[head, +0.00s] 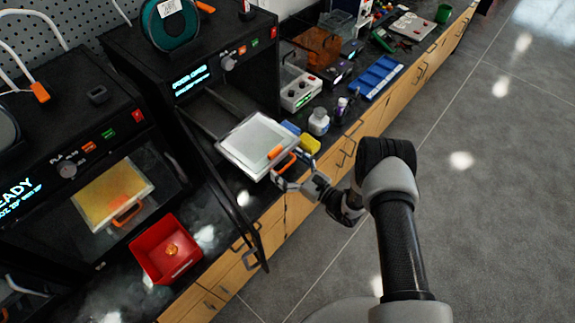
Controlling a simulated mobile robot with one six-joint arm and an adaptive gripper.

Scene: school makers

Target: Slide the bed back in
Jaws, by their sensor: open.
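The bed (250,140) is a pale flat plate with a light frame, pulled out of the right-hand black printer (185,68) and sticking out over the counter edge. It has an orange handle (287,163) at its front. The printer's dark door (222,190) stands swung open to the left of the bed. My gripper (281,177) is open at the front of the bed, close to the orange handle. I cannot tell whether its fingers touch the handle. Part of the opening behind the bed is dark.
A second printer with a yellowish bed (113,194) stands at the left. A red bin (165,249) sits on the counter before it. A white bottle (318,122), a yellow block (310,144) and a blue tray (375,78) lie right of the bed. The floor is clear.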

